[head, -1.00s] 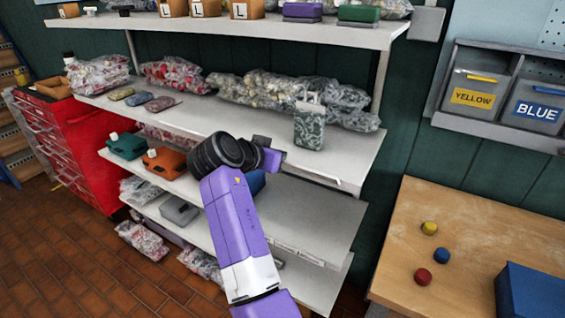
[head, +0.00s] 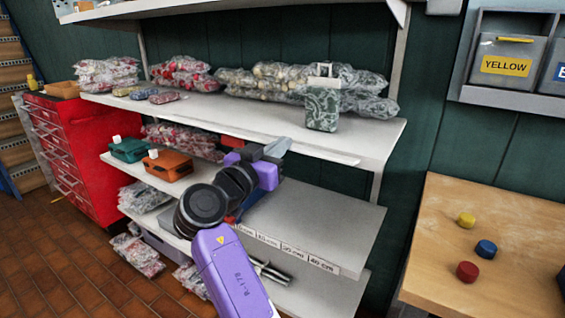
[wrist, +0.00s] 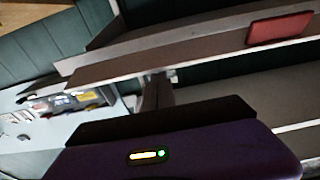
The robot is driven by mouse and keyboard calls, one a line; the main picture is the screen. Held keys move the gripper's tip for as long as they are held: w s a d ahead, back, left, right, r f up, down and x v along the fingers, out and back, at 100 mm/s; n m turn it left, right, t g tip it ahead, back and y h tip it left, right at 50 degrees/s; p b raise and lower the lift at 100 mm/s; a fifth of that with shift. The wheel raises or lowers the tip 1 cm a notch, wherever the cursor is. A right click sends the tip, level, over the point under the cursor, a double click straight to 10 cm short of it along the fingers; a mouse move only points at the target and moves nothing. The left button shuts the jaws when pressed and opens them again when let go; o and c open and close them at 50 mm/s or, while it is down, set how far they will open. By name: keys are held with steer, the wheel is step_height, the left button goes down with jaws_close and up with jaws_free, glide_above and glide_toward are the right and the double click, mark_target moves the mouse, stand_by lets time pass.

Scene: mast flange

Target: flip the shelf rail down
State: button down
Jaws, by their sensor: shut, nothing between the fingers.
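A pale strip, which looks like the shelf rail (head: 325,154), runs along the front edge of the upper of the shelves in front of me. I cannot clearly tell whether it stands up or hangs down. My gripper (head: 279,147) is shut and empty just in front of and below that edge, overlapping it in the head view; contact is unclear. In the wrist view my shut gripper (wrist: 158,80) points at a long shelf edge (wrist: 210,65) with a white lower border.
A patterned canister (head: 322,108) and bagged goods (head: 270,85) stand on that shelf. A lower shelf (head: 330,215) has bare room at right. A red drawer cabinet (head: 75,150) stands left. A wooden table (head: 500,215) with small coloured knobs is at right. A red flat object (wrist: 279,28) shows in the wrist view.

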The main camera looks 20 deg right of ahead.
step_height(320, 180, down, 3)
steer(key=t+h+b, duration=0.1)
steer(key=b, duration=0.4)
steer(key=t+h+b, duration=0.1)
steer(key=b, duration=0.4)
steer(key=shift+s+a+h, duration=0.15)
steer(key=shift+h, duration=0.15)
steer(key=shift+r+b, duration=0.1)
steer(key=shift+b, duration=0.5)
